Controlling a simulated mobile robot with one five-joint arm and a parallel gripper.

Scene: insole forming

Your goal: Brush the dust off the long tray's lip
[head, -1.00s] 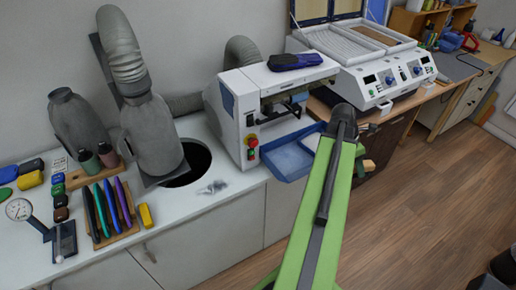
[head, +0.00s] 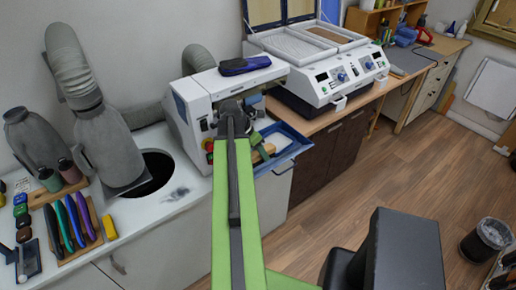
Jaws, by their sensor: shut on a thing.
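The blue tray (head: 296,148) juts out from the front of the white machine (head: 193,108) on the bench. My arm crosses in front of the machine and hides part of the tray. Dust on the lip is too small to make out.
A grey smudge (head: 178,194) marks the white bench beside a dark round hole (head: 155,176). A white two-panel machine (head: 325,75) is at right. The wooden floor at right is open, with a bin (head: 486,240).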

